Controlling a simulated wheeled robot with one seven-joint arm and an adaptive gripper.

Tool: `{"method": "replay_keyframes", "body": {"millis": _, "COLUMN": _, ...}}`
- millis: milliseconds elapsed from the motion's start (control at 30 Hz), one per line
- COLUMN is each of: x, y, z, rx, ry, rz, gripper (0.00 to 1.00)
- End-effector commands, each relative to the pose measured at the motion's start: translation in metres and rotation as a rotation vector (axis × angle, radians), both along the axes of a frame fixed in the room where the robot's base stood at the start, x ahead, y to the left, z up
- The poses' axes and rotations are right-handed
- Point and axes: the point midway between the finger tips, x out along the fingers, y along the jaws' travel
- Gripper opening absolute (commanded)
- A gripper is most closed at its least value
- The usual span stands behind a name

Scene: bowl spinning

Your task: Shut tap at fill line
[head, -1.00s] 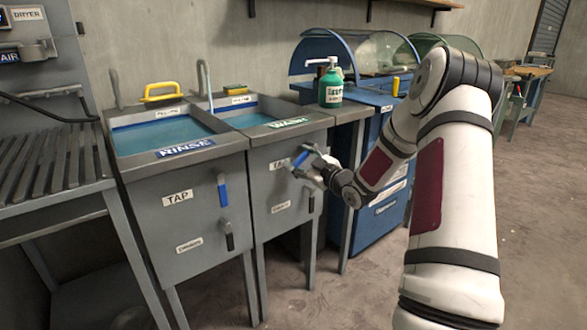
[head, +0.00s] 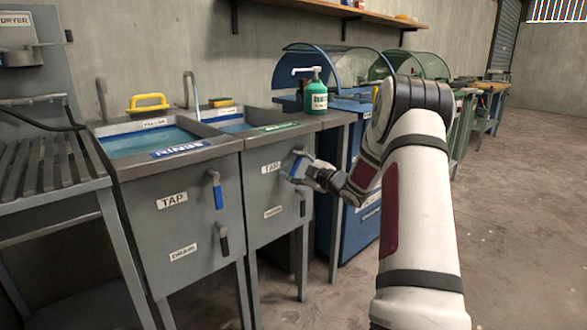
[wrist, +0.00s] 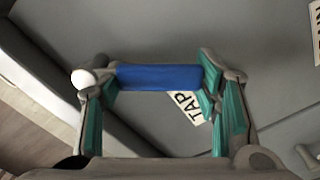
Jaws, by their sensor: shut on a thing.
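My gripper (head: 299,169) is at the front of the wash sink (head: 272,195), on the right of the two grey sinks. In the wrist view my gripper (wrist: 160,95) has its fingers on either side of the blue tap handle (wrist: 158,77) and is shut on it. The handle lies across the fingers, beside a TAP label (wrist: 181,106). In the head view the gripper hides much of the handle (head: 298,163). Blue water (head: 234,125) shows in the wash basin under a spout (head: 189,85). I cannot make out a fill line.
The rinse sink (head: 180,225) stands to the left, with its blue tap handle (head: 217,194) hanging down. Below it is a dark drain handle (head: 223,240); the wash sink has one too (head: 302,205). A green soap bottle (head: 315,95) stands right of the basin. Floor at right is clear.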

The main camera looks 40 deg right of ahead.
Motion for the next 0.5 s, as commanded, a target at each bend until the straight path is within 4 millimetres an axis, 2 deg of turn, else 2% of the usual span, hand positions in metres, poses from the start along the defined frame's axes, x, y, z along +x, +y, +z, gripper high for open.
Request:
{"method": "replay_keyframes", "body": {"millis": 167, "x": 0.0006, "y": 0.0007, "z": 0.0006, "rx": 0.001, "ry": -0.001, "rz": 0.001, "gripper": 0.06}}
{"method": "replay_keyframes", "body": {"millis": 200, "x": 0.0006, "y": 0.0007, "z": 0.0005, "rx": 0.001, "ry": -0.001, "rz": 0.001, "gripper": 0.63}}
{"method": "replay_keyframes", "body": {"millis": 267, "x": 0.0006, "y": 0.0007, "z": 0.0005, "rx": 0.001, "ry": -0.001, "rz": 0.001, "gripper": 0.77}}
{"method": "replay_keyframes", "body": {"millis": 500, "x": 0.0003, "y": 0.0005, "z": 0.0002, "rx": 0.001, "ry": 0.000, "rz": 0.000, "gripper": 0.78}}
